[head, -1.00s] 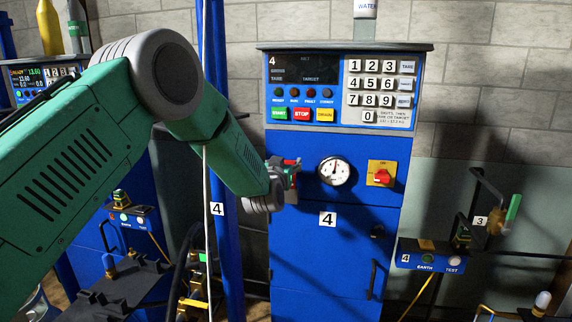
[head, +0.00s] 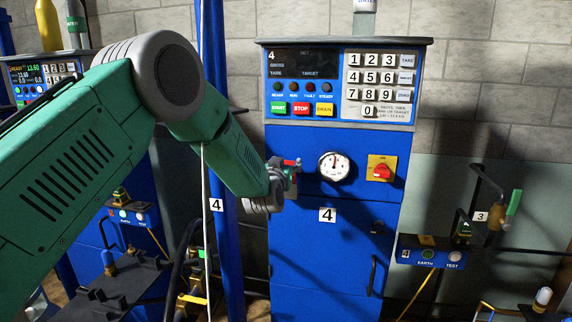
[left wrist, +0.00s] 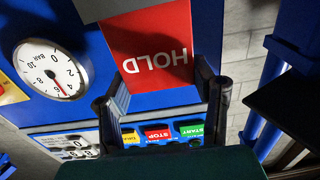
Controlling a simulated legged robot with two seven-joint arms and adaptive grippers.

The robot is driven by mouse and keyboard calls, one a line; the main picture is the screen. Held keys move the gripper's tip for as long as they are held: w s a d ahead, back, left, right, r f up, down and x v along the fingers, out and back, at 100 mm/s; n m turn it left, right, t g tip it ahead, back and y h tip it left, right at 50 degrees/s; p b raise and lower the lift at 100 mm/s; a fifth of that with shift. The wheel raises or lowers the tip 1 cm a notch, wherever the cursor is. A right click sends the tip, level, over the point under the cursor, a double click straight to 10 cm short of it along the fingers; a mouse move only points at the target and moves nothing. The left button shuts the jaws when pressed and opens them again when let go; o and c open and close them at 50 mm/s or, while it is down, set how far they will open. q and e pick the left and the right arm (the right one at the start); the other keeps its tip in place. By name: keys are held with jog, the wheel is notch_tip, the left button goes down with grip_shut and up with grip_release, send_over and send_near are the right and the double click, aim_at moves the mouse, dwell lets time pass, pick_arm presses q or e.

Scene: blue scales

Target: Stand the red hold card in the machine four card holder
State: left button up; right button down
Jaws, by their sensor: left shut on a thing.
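The red hold card (left wrist: 150,45) is between the fingers of my left gripper (left wrist: 160,84) in the left wrist view. Its white HOLD lettering appears upside down there. In the head view my left gripper (head: 291,172) is at the front of blue machine four (head: 335,250), left of the pressure gauge (head: 334,166). A little red of the card shows at its fingertips. A dark edge (left wrist: 100,9) lies by the card's far end in the wrist view. I cannot tell whether it is the card holder. My right gripper is not in view.
Machine four's keypad and buttons (head: 300,108) are above the gripper. A blue post (head: 222,230) with a 4 label stands left of the machine. A pipe with a green-handled valve (head: 512,207) is at the right.

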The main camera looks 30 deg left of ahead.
pick_arm(q)
jog(key=shift+f, duration=0.1)
jog(key=o, duration=1.2)
jog(key=shift+c, duration=0.2)
jog(key=v, duration=1.2)
jog(key=shift+d+f, duration=0.1)
jog(key=shift+f, duration=0.05)
